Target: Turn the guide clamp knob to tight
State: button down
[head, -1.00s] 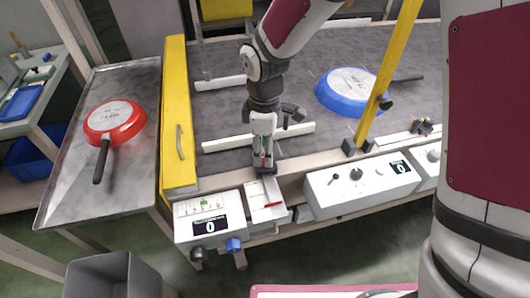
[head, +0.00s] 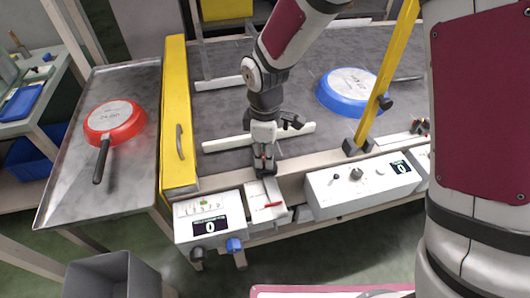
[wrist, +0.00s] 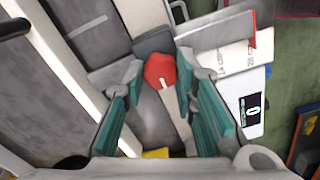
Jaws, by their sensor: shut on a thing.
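The guide clamp knob is red with a white pointer line and shows in the wrist view (wrist: 160,71), on a dark block. My gripper (wrist: 159,76) has a teal-padded finger on each side of the knob and is shut on it. In the head view my gripper (head: 263,163) points down at the conveyor's front rail; it hides most of the knob there. A white guide bar (head: 222,144) lies across the belt behind the gripper. A white plate (head: 254,197) with a red pointer (head: 273,205) sits just in front of the clamp.
A blue pan (head: 348,90) lies upside down on the belt, behind a yellow post (head: 385,75). A red pan (head: 115,118) lies on the left metal table. Control boxes (head: 350,190) and (head: 209,213) line the front. A yellow panel (head: 178,115) stands left of the belt.

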jog(key=shift+m, duration=0.3)
jog(key=m, duration=0.3)
jog(key=shift+m, duration=0.3)
jog(key=m+p, duration=0.1)
jog(key=m, duration=0.3)
jog(key=shift+m, duration=0.3)
jog(key=m+p, duration=0.1)
jog(key=m, duration=0.3)
jog(key=shift+s, duration=0.1)
jog(key=shift+m+p, duration=0.85)
jog(key=shift+m, duration=1.35)
jog(key=c, duration=1.3)
grip_release()
